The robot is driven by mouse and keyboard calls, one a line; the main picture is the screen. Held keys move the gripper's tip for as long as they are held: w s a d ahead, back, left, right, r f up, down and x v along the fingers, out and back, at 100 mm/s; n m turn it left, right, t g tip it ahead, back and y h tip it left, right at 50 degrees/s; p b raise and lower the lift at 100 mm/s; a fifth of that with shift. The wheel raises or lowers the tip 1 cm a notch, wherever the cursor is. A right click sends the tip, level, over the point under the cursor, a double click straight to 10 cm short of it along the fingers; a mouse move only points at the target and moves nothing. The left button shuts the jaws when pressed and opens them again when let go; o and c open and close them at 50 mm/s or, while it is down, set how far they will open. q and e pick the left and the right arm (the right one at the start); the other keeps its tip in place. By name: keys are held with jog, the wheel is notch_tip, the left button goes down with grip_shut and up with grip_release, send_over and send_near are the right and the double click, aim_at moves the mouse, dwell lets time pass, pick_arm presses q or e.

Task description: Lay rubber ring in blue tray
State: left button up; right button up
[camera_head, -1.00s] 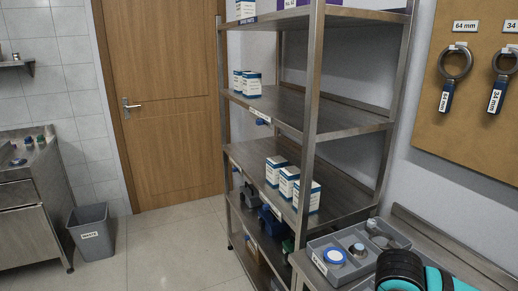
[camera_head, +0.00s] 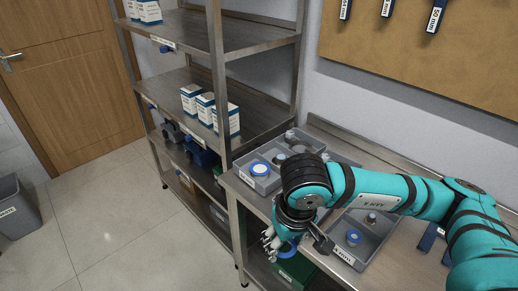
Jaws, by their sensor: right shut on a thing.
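My right gripper (camera_head: 284,243) hangs at the front edge of the steel bench, pointing down. It is shut on a small blue ring (camera_head: 288,252), which looks like the rubber ring; the fingers and wrist hide part of it. The ring is held in the air just off the bench front, left of a grey tray. I cannot make out a tray that is clearly blue on the bench. My left gripper is out of view.
A grey divided tray (camera_head: 245,176) holds a blue-and-white round piece (camera_head: 261,169). Another grey tray (camera_head: 379,249) holds a blue-topped piece (camera_head: 354,237). A green crate (camera_head: 296,272) sits below the bench.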

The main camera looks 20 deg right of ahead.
jog(key=d+f+m+g+h, duration=0.1)
jog(key=d+m, duration=0.2)
jog(key=m, duration=0.8)
jog(key=d+f+m+g, duration=0.1)
jog(key=d+m, duration=0.3)
jog(key=m, duration=0.6)
jog(key=shift+d+f+m+h, duration=0.25)
jog(key=shift+m+h, duration=0.15)
jog(key=shift+w, duration=0.15)
